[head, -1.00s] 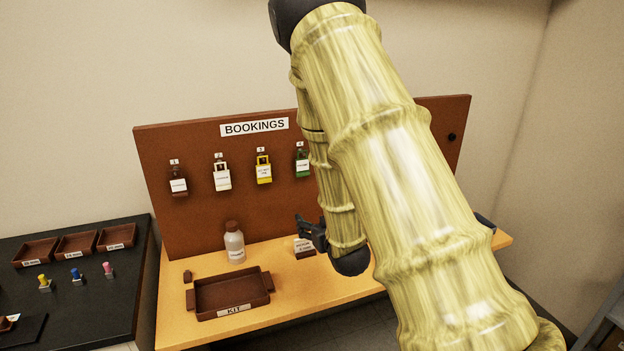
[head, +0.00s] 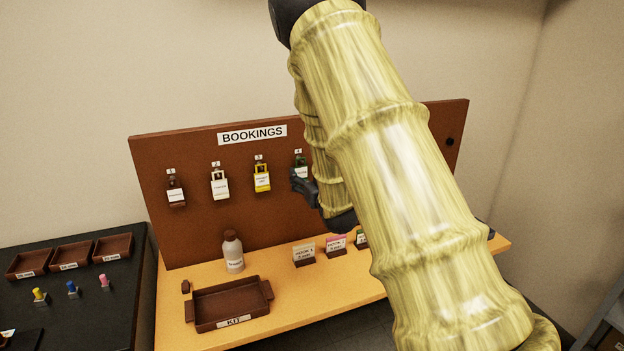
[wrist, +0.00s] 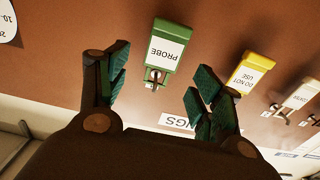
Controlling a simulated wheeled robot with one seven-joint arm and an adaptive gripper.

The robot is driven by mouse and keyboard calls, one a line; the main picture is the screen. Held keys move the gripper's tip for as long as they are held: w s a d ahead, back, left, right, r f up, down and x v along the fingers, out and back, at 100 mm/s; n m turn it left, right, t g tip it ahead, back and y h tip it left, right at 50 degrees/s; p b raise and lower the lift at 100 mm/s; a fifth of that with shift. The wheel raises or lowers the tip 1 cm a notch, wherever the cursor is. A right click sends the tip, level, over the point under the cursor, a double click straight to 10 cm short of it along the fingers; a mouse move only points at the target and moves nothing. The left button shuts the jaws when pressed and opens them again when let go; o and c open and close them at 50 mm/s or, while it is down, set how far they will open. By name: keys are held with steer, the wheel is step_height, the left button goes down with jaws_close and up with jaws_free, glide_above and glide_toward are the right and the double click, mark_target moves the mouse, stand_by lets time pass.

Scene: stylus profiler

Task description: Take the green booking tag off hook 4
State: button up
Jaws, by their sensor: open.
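The green booking tag (wrist: 165,53) hangs on the brown board, its white label reading PROBE, upside down in the wrist view. A metal hook (wrist: 154,76) shows at its loop end. In the head view the tag (head: 300,168) is partly hidden behind my arm and gripper. My gripper (wrist: 158,88) is open, its two fingers spread to either side of the tag's line in the wrist view. Nothing is between the fingertips, and the tag appears just beyond them. In the head view my gripper (head: 302,184) is close to the board, just below the tag.
A yellow tag (head: 262,177), a white tag (head: 219,182) and a dark tag (head: 176,190) hang to the left. Below stand a bottle (head: 233,252), a kit tray (head: 268,300) and small card stands (head: 304,254) on the wooden table.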

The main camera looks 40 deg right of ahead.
mark_target(301, 168)
steer(key=shift+p+x, duration=0.35)
steer(key=shift+x, duration=1.25)
steer(key=shift+a, duration=0.1)
steer(key=c, duration=1.4)
steer(key=shift+c, duration=0.2)
steer(key=shift+r, duration=0.5)
steer(key=shift+s, duration=0.1)
steer(key=v, duration=0.7)
steer(key=shift+s, duration=0.4)
steer(key=shift+a, duration=0.1)
